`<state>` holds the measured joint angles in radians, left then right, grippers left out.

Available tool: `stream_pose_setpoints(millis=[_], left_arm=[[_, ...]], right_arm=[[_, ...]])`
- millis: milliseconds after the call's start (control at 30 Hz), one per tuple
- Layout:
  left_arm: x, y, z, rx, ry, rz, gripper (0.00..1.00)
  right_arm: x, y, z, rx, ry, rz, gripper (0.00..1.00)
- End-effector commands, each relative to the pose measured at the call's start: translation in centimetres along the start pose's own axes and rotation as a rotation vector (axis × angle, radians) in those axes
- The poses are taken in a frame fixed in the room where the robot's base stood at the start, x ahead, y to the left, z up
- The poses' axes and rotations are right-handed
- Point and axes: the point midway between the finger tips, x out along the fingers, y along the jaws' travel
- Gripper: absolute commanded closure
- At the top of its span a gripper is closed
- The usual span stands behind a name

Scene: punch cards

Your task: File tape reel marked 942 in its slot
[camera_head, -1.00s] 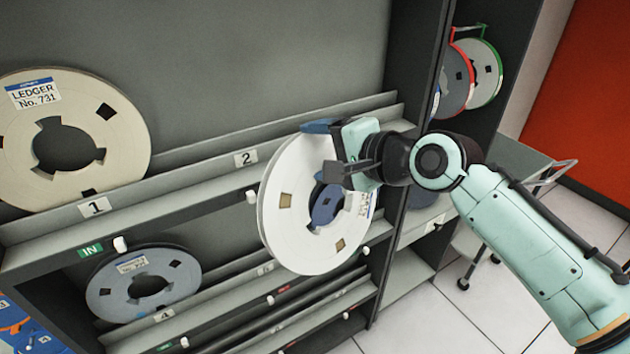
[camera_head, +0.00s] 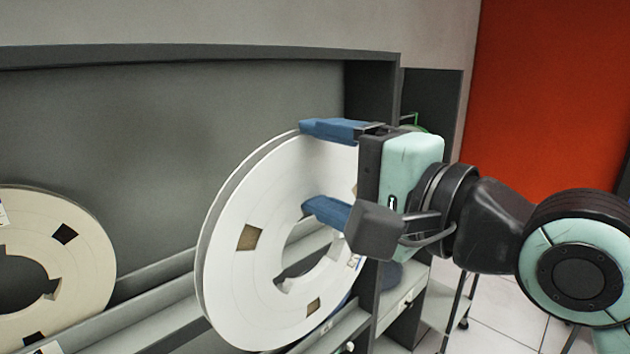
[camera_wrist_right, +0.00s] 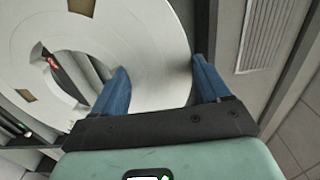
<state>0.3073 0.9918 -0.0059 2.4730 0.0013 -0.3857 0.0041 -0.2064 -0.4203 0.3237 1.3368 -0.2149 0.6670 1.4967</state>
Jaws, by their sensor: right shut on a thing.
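A white tape reel (camera_head: 235,285) hangs in my right gripper (camera_head: 325,168) in the head view, upright and turned at an angle in front of the shelf. The blue fingers are shut on its upper right rim, one finger at the outer edge and one through the middle opening. The reel also fills the left of the right wrist view (camera_wrist_right: 150,50), between the blue fingers (camera_wrist_right: 165,90). Its number cannot be read now. The grey shelf ledge (camera_head: 160,275) runs behind and below the reel. My left gripper is not in view.
A cream reel (camera_head: 85,265) stands on the ledge at the left. The back panel (camera_head: 200,140) between it and the held reel is bare. A dark upright post (camera_head: 370,100) closes the shelf bay at the right, close behind my gripper.

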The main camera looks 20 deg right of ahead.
Motion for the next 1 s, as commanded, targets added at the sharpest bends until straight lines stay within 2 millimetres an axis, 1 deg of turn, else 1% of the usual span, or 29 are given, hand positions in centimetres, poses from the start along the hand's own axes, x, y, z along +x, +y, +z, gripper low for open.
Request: stream_pose_setpoints(millis=[33, 167, 567, 1000], left_arm=[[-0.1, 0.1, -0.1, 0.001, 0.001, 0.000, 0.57], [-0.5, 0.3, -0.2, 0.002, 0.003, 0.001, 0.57], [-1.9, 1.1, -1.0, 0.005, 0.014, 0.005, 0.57], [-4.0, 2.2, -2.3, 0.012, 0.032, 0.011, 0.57]], right_arm=[[0.1, -0.3, 0.0, 0.000, 0.000, -0.008, 0.79], [1.2, -0.4, 0.0, 0.000, -0.001, -0.007, 0.79], [5.5, -0.5, 0.1, 0.000, -0.002, -0.008, 0.79], [10.3, -0.6, 0.0, -0.001, -0.001, -0.010, 0.79]])
